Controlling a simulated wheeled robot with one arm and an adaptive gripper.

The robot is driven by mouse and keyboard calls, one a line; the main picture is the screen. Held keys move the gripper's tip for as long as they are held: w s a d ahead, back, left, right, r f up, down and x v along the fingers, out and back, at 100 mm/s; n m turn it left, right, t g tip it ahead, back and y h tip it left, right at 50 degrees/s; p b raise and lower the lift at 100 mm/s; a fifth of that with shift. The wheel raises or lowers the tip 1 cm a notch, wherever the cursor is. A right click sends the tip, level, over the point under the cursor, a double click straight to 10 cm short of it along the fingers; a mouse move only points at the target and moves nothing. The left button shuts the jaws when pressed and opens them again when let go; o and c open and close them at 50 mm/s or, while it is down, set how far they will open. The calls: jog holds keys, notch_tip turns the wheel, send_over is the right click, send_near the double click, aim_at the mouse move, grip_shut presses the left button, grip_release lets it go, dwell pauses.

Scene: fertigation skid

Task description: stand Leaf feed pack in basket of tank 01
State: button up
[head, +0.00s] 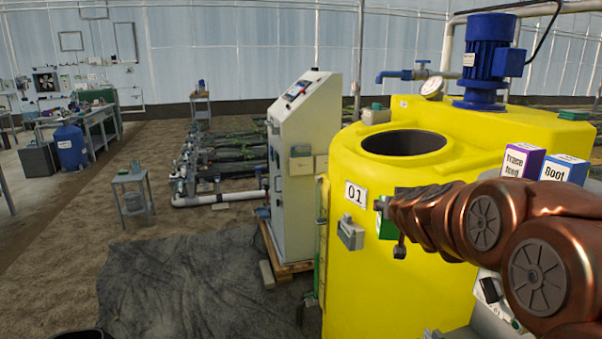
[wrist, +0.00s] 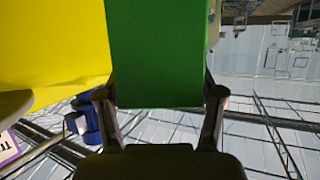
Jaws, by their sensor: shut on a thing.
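A green pack (wrist: 155,50), which fits the Leaf feed pack though no label shows, is held between the two fingers of my gripper (wrist: 160,97) in the wrist view. In the head view a sliver of the green pack (head: 385,228) shows beside the yellow wall of tank 01 (head: 375,285), below its round opening. My gripper (head: 386,213) is partly hidden there by my arm. The 01 plate (head: 356,193) is just left of the pack. The tank's opening (head: 404,143) looks dark, and I cannot make out a basket in it.
A purple Trace feed pack (head: 522,160) and a blue Root pack (head: 565,168) stand right of the opening, behind my arm.

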jog(key=s+a+f+m+h, duration=0.1)
jog(key=s+a+f, duration=0.1)
jog(key=f, duration=0.3)
jog(key=s+a+f+m+h, duration=0.1)
jog(key=s+a+f, duration=0.1)
jog(key=f, duration=0.2)
jog(key=shift+s+a+f, duration=0.25)
jog(key=shift+s+f, duration=0.05)
jog(key=shift+f, duration=0.05)
jog(key=shift+d, duration=0.1)
